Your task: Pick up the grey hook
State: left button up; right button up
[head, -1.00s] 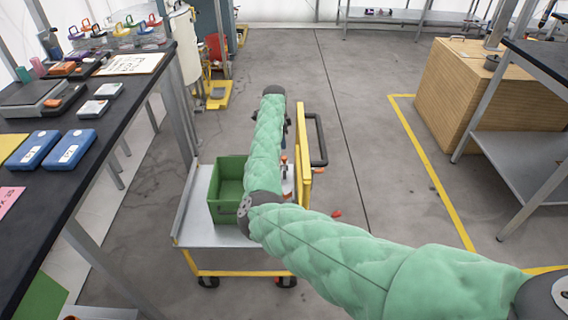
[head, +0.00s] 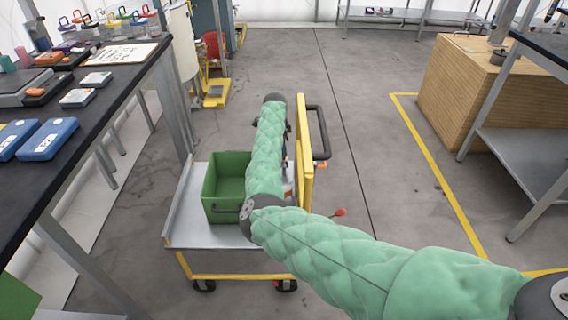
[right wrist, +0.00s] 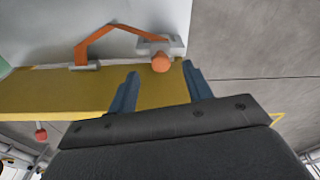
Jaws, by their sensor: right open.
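I cannot make out a clear grey hook. In the right wrist view, an orange bent bar (right wrist: 105,38) with a grey block (right wrist: 158,44) at one end and a smaller grey foot at the other lies just beyond the fingertips. An orange round knob (right wrist: 160,63) shows in front of the grey block. My right gripper (right wrist: 163,78) is open, with its two blue-grey fingers apart and nothing seen between them. It is over the yellow edge of the cart (right wrist: 60,92). In the head view, my green-sleeved right arm mostly hides the gripper. My left gripper is not in view.
The cart's yellow frame (head: 305,150) and black handle (head: 320,132) stand right of my forearm. A green bin (head: 222,180) stands on the cart's grey deck (head: 185,225). A dark workbench (head: 85,150) lies left. A wooden crate (head: 465,85) stands right.

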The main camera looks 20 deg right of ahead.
aim_at(284, 159)
jog(key=shift+d+f+b, duration=0.1)
jog(key=shift+d+f, duration=0.05)
jog(key=shift+f, duration=0.75)
jog(key=shift+d+f+b, duration=0.1)
jog(key=shift+d+f, duration=0.1)
jog(key=shift+f, duration=0.7)
jog(key=shift+d+f+b, duration=0.1)
jog(key=shift+d+f, duration=0.05)
jog(key=shift+f, duration=0.75)
grip_shut()
